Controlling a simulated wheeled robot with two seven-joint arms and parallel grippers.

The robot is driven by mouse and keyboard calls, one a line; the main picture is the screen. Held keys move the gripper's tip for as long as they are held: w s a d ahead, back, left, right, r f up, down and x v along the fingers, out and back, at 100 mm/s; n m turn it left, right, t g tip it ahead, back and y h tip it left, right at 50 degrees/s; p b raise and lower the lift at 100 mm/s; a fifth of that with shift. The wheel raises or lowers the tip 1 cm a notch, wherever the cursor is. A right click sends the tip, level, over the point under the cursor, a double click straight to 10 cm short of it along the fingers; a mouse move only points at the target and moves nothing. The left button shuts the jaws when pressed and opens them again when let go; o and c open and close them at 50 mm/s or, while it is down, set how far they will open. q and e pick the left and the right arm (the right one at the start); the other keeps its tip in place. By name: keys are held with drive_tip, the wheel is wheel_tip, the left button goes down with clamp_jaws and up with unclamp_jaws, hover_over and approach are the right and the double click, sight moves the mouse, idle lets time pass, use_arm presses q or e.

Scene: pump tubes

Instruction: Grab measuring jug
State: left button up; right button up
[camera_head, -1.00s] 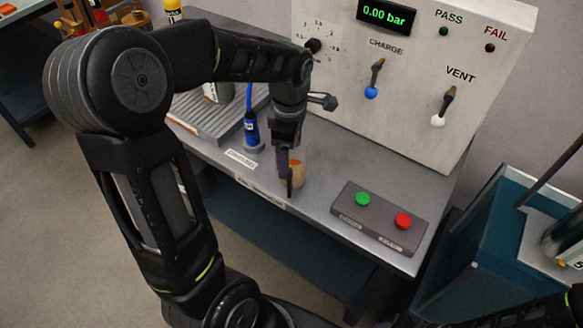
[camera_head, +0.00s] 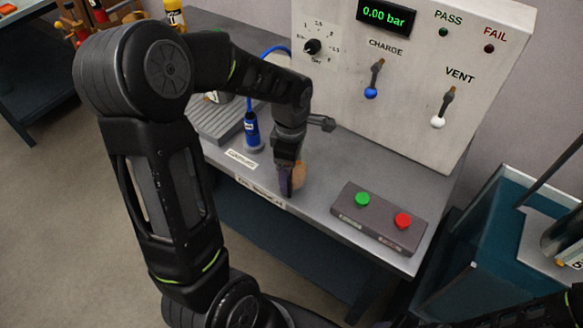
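My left gripper (camera_head: 287,188) points down just above or at the front part of the bench. A small orange-brown object (camera_head: 299,175) sits right beside and partly behind its fingers. It is mostly hidden, and I cannot tell whether it is the measuring jug or whether the fingers touch it. Whether the fingers are open or shut is not clear. No other thing is plainly a measuring jug. A part of my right arm shows at the bottom right corner, with its gripper out of view.
A test panel (camera_head: 420,60) stands at the back, with a gauge, levers and a display reading 0.00 bar. A box with green and red buttons (camera_head: 378,217) is right of the gripper. A blue fitting (camera_head: 252,130) with a hose is left. A teal cart (camera_head: 478,245) stands right.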

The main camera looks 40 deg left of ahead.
idle(0.4)
use_arm(q)
drive_tip(key=c, duration=1.1)
drive_tip(key=shift+c, duration=0.2)
wheel_tip(320, 180, up, 10)
idle(0.5)
